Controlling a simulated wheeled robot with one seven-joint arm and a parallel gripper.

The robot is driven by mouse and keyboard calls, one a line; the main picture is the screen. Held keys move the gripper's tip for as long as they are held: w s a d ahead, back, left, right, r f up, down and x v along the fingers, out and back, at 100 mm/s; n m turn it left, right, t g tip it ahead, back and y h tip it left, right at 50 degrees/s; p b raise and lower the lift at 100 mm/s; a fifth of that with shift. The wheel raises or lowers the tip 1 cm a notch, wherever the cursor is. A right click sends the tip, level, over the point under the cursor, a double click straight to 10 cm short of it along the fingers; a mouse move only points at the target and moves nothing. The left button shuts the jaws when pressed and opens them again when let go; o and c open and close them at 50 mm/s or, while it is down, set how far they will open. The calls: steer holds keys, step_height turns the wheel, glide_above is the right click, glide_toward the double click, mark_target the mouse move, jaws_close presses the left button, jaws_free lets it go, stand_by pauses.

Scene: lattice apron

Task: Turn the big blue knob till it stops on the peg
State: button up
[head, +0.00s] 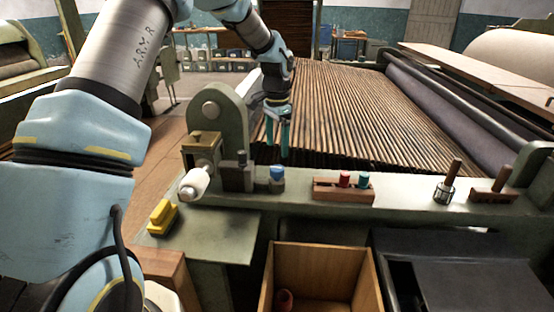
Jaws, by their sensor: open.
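The big blue knob (277,173) sits on a short grey base on the green machine rail, left of centre in the head view. Beside it on the left is a dark block (238,174) with a small upright peg-like piece (241,157); I cannot tell if this is the stop peg. My gripper (277,149) points down above the blue knob, with its teal fingers apart and nothing between them. The fingertips look a little above or behind the knob, and I see no clear contact. Any mark on the knob's top is too small to read.
A white roller (194,183) and yellow block (162,216) are left. Wooden-handled tools (447,183) stand far right. An open wooden box (370,285) is below.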

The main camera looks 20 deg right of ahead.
steer(key=shift+r, duration=1.6)
